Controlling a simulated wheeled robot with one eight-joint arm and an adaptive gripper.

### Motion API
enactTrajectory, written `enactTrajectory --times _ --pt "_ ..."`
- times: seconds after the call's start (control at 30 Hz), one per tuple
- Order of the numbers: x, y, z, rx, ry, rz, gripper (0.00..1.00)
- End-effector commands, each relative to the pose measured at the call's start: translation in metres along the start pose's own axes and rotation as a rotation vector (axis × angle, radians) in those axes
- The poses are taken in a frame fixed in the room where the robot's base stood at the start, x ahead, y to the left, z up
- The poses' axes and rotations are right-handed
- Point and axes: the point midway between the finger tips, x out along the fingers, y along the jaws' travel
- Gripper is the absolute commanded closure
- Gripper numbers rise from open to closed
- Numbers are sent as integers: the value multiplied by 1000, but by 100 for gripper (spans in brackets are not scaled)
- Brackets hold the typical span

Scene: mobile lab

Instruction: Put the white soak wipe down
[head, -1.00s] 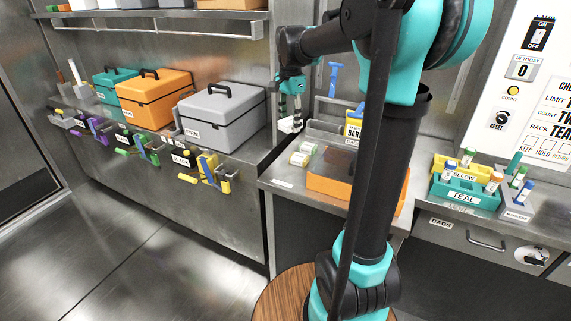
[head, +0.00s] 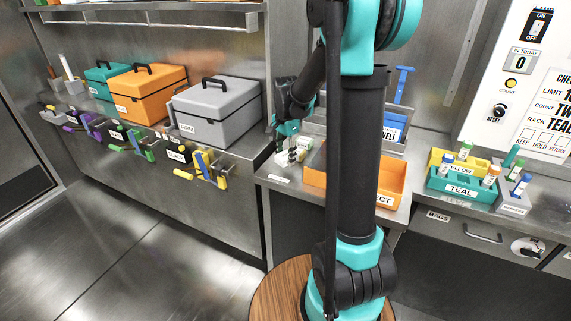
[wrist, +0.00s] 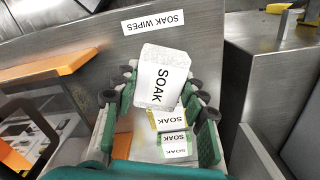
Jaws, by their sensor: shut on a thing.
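The white soak wipe (wrist: 163,72) is a pale block with a "SOAK" label. In the wrist view it sits between the fingers of my gripper (wrist: 160,92), which is shut on it. Two more soak wipes (wrist: 173,120) with green and yellow edges lie behind it, lower in the wrist view. A "SOAK WIPES" label (wrist: 153,22) is on the metal counter surface beyond the held wipe. In the head view my gripper (head: 287,145) is low over the counter's left end, and the held wipe is hard to make out there.
An orange tray (head: 390,187) stands right of my gripper, partly behind my arm. A grey box (head: 217,112) is on the left counter. Teal and yellow racks (head: 466,187) with vials stand at the right. The counter's front edge is close.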

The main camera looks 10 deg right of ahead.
Motion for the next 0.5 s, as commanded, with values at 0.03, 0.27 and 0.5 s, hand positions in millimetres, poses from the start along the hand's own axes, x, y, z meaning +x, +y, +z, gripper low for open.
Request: enactTrajectory --times 0.03,0.27,0.5 --pt "5 0 0 0 0 0 90" --pt "34 0 0 0 0 0 90" --pt "36 0 0 0 0 0 90"
